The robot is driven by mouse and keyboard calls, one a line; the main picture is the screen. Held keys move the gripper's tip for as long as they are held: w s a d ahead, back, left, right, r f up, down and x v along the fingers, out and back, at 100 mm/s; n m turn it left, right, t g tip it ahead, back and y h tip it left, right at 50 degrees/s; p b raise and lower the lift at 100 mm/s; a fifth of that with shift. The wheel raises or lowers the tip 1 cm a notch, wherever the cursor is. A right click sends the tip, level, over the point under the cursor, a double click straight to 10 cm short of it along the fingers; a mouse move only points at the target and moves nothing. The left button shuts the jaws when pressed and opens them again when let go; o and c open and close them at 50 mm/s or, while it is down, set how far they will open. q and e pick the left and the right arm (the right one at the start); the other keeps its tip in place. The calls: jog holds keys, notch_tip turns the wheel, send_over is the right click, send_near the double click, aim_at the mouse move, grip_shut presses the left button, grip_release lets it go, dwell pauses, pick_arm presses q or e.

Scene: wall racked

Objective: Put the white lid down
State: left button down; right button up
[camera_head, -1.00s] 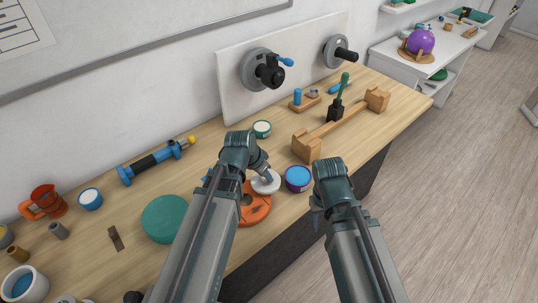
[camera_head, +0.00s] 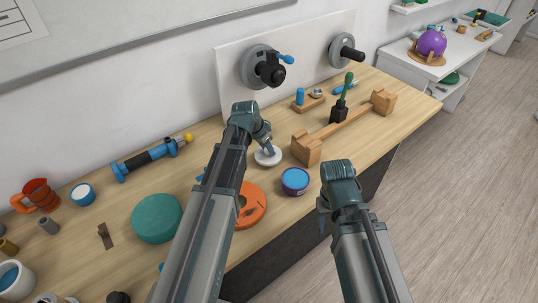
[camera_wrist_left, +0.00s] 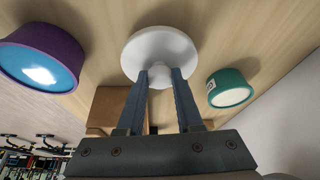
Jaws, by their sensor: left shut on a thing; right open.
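I cannot tell whether the lid touches the table. My right gripper (camera_head: 322,222) is open, mostly hidden behind its own arm, near the table's front edge.
A purple tub with a blue top (camera_head: 295,181) and an orange ring (camera_head: 252,206) are close by. A small teal tub (camera_wrist_left: 229,92) stands beside the lid. The wooden stand (camera_head: 307,150) is behind right. A green disc (camera_head: 157,218) lies to the left.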

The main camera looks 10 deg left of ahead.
pick_arm(q)
notch_tip(320, 180, down, 3)
jog(key=shift+r+b, duration=0.2)
jog(key=shift+b, duration=0.7)
jog(key=shift+d+f, duration=0.1)
jog(key=shift+d, duration=0.05)
pick_arm(e)
jog(key=shift+w+d+f, duration=0.1)
jog(key=shift+d+f, duration=0.2)
jog(key=shift+f, duration=0.35)
jog(key=shift+d+f, duration=0.3)
jog(key=shift+f, duration=0.3)
pick_arm(q)
jog(key=c, duration=0.6)
grip_release()
pick_arm(e)
jog(key=shift+f, duration=0.15)
pick_arm(q)
jog(key=shift+o, duration=0.2)
